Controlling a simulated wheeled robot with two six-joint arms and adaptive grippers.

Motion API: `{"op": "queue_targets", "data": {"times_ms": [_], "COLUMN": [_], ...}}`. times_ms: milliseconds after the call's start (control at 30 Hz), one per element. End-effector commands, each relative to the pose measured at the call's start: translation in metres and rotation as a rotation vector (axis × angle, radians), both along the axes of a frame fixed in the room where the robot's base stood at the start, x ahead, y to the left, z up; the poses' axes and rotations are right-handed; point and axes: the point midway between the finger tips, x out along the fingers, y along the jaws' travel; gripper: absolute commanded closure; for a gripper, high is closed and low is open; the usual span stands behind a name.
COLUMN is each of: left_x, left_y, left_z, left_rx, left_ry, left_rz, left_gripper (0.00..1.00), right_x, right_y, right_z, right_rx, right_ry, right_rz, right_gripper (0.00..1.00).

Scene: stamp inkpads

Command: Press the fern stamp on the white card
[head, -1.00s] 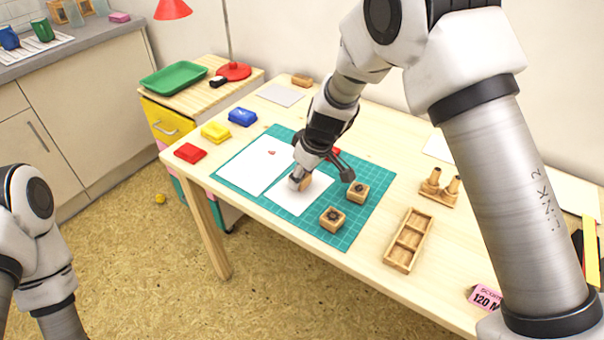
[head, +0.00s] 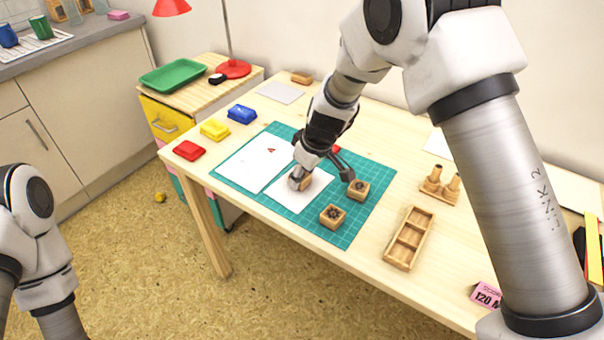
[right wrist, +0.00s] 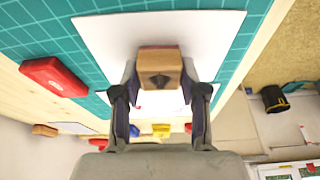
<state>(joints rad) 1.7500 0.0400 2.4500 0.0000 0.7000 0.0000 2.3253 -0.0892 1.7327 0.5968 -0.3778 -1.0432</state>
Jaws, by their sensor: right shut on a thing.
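My right gripper (head: 300,180) is shut on a wooden block stamp (right wrist: 160,66). The stamp has a dark emblem on the face toward the wrist camera; I cannot make out whether it is a fern. The stamp is at the white card (head: 297,203) on the green mat; whether it touches the card or hovers just above is unclear. The card also shows in the right wrist view (right wrist: 215,30). Two other wooden stamps with dark emblems, one nearer the front (head: 333,216) and one behind it (head: 358,190), stand on the mat. My left gripper is out of view.
A larger white sheet (head: 247,165) with a small red mark lies left on the green mat (head: 345,236). Red (head: 189,151), yellow (head: 214,130) and blue (head: 242,115) pads line the left. A red pad (right wrist: 52,76) lies behind the card. A wooden tray (head: 408,238) stands right.

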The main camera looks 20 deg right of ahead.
Motion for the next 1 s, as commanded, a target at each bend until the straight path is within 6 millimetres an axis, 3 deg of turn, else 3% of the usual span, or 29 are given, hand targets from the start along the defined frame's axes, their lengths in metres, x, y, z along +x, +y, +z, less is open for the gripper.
{"op": "queue_targets", "data": {"times_ms": [1000], "left_x": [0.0], "left_y": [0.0], "left_z": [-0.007], "left_rx": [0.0], "left_ry": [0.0], "left_rz": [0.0], "left_gripper": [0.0], "right_x": [-0.0006], "right_y": [0.0], "right_z": [-0.0053], "right_rx": [0.0], "right_ry": [0.002], "right_rz": [-0.001], "right_gripper": [0.82]}}
